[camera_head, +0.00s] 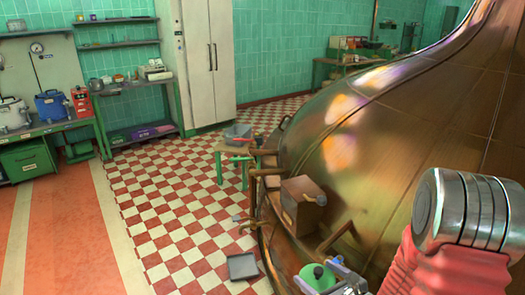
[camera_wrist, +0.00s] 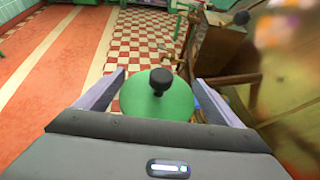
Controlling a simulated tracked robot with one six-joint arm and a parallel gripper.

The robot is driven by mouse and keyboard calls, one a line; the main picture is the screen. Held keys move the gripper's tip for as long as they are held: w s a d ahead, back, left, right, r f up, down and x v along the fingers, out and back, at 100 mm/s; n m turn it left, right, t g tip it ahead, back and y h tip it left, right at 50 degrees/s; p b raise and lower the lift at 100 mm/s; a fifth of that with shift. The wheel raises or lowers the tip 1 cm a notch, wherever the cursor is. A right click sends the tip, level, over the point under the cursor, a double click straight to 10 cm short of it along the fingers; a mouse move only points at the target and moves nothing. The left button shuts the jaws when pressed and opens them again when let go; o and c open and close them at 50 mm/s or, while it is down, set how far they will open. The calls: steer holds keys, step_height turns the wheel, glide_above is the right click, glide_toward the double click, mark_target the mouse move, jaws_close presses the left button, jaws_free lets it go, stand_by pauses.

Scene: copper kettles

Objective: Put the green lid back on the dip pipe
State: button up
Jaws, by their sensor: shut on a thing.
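The green lid (camera_head: 318,278) is a round disc with a dark knob, low in the head view beside the copper kettle. In the wrist view the lid (camera_wrist: 150,101) sits between the two fingers of my gripper (camera_wrist: 160,80), with its black knob upward. My gripper (camera_head: 338,272) is shut on the lid. A copper pipe (camera_head: 337,236) comes off the kettle's side just above the lid in the head view. I cannot tell which pipe is the dip pipe, and what lies under the lid is hidden.
The large copper kettle (camera_head: 390,130) fills the right side. A brown box (camera_head: 302,204) is on its flank. A small green-legged table (camera_head: 232,150) stands beyond, and a dark tray (camera_head: 242,267) lies on the chequered floor. The floor at left is clear.

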steer(key=shift+a+y, duration=0.3)
steer(key=shift+a, duration=0.35)
